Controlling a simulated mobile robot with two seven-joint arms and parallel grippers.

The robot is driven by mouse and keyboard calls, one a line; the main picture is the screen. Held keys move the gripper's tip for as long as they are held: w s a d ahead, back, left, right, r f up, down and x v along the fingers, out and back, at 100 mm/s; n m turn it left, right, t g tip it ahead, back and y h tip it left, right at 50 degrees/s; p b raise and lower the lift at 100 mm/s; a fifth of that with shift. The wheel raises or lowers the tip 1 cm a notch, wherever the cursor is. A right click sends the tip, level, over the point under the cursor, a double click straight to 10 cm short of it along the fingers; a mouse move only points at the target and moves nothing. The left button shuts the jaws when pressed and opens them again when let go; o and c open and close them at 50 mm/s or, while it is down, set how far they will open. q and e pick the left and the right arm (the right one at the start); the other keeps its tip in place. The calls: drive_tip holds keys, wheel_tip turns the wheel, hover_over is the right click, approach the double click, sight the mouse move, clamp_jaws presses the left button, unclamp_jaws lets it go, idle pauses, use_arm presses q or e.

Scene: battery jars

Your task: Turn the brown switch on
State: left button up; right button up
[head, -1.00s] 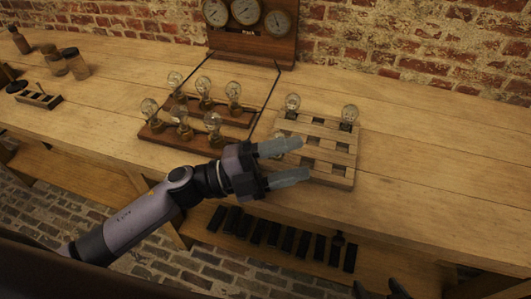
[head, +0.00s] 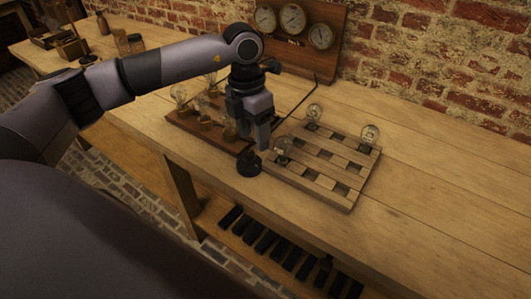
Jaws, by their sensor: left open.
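A small dark round piece with a short raised top (head: 249,163) stands at the front edge of the bench, between the brown bulb board (head: 185,122) and the slatted wooden rack (head: 325,190). It looks like a switch, but I cannot make out a brown colour or its setting. My left gripper (head: 257,136) points down just above and behind it, fingers apart and with nothing seen between them. I cannot tell whether a finger touches the piece. My left arm and gripper hide part of the bulb board. My right gripper is not in view.
Glass bulbs stand on the rack, one (head: 283,149) close to my left gripper. A gauge panel (head: 298,35) stands at the back, with a thin dark rod before it. The bench (head: 430,195) is clear on the right. Dark blocks (head: 270,243) line the shelf below.

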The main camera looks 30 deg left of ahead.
sight(249, 152)
use_arm(q)
drive_tip(key=shift+w+a+r+y, duration=0.15)
drive_tip(key=shift+a+r+y, duration=0.1)
drive_tip(key=shift+a, duration=0.2)
drive_tip(key=shift+w+a+r+y, duration=0.15)
drive_tip(key=shift+a+y, duration=0.1)
drive_tip(key=shift+a, duration=0.15)
drive_tip(key=shift+f+p, duration=0.3)
drive_tip(key=shift+f, duration=3.25)
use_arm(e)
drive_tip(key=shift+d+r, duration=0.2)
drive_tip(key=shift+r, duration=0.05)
use_arm(q)
clamp_jaws()
